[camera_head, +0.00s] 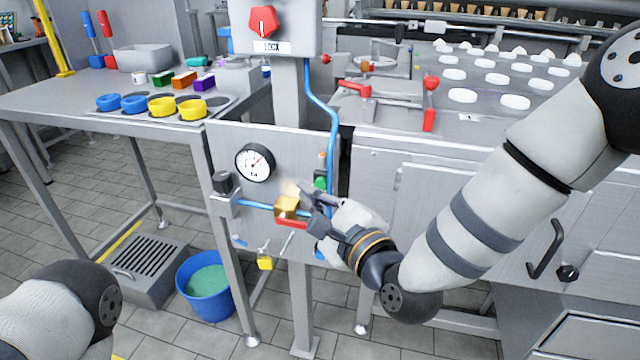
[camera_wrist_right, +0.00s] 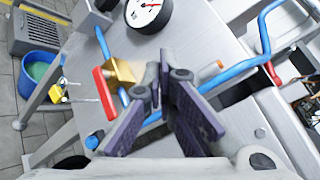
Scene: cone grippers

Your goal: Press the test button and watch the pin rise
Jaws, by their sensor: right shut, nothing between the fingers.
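The grey panel (camera_head: 225,140) carries a round dial gauge (camera_head: 256,162) and a brass valve block (camera_head: 287,207) with a red lever (camera_head: 292,222). My right gripper (camera_head: 308,194) is in front of the panel, just right of the brass block, shut and empty. In the right wrist view the shut fingers (camera_wrist_right: 167,74) point at the panel, right of the brass block (camera_wrist_right: 119,73). A small orange-brown stub (camera_wrist_right: 212,68) sticks out right of the fingertips, apart from them. A small green part (camera_head: 320,184) shows behind my gripper. I cannot tell which part is the test button or pin. My left gripper is out of view.
A blue pipe (camera_head: 332,130) runs down the panel's right side. A yellow padlock (camera_head: 265,262) hangs below. A blue bucket (camera_head: 205,280) stands on the floor. A red knob (camera_head: 263,22) sits above. A side table (camera_head: 60,100) holds coloured rings and blocks.

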